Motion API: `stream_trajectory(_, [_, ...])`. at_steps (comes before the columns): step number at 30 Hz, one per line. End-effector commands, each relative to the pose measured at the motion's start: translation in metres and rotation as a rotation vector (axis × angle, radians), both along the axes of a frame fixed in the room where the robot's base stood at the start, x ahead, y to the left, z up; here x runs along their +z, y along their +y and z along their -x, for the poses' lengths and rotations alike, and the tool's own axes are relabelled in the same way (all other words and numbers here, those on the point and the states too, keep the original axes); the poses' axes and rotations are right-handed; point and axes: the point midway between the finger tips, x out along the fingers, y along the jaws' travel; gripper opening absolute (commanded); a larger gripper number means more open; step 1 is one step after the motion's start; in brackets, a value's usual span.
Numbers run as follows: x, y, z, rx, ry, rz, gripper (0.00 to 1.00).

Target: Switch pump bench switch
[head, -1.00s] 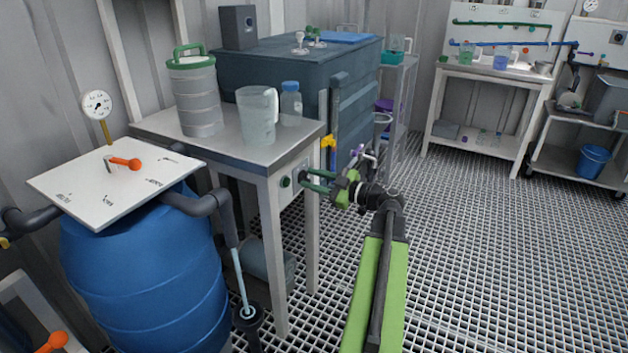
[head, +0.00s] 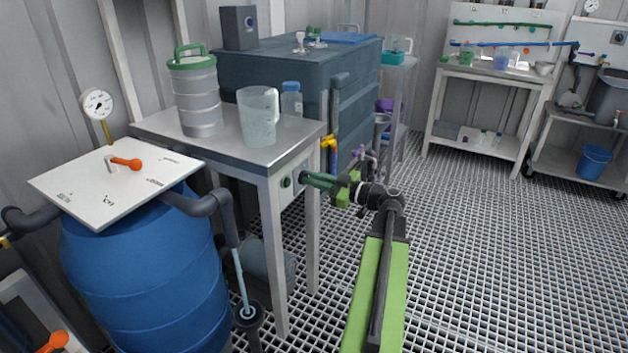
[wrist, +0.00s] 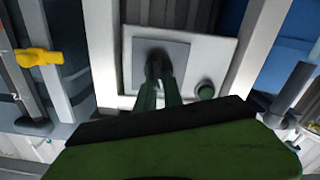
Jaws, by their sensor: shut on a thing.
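The pump bench switch panel (head: 291,186) is a pale plate on the side of the metal bench (head: 265,163). My gripper (head: 304,176) reaches it from the right, with its green fingers close together at the plate. In the wrist view, the fingertips (wrist: 158,62) are shut on a dark switch knob (wrist: 157,50) in the plate's inner grey square (wrist: 180,58). The fingers cover most of the knob, so its setting cannot be read. A round green button (wrist: 206,90) sits on the same plate beside the fingers.
A blue barrel (head: 145,270) with a white lid stands left of the bench. A jug (head: 258,118), a green-lidded canister (head: 195,95) and a blue-capped bottle (head: 291,100) stand on the bench. A yellow valve handle (wrist: 38,57) is close by. Grating floor (head: 480,250) is free at right.

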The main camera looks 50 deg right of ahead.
Motion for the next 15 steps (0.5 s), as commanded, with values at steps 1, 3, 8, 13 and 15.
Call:
stream_trajectory(1, [-0.0002, -0.0005, 0.0006, 0.000, 0.010, -0.038, 0.00])
stream_trajectory(3, [-0.0001, -0.0011, 0.0004, 0.000, 0.025, -0.099, 0.00])
stream_trajectory(8, [0.0001, -0.0024, 0.0002, 0.001, 0.062, -0.246, 0.00])
stream_trajectory(13, [-0.0002, -0.0038, -0.0001, 0.001, 0.101, -0.403, 0.00])
stream_trajectory(15, [-0.0003, -0.0043, -0.0002, 0.000, 0.117, -0.464, 0.00])
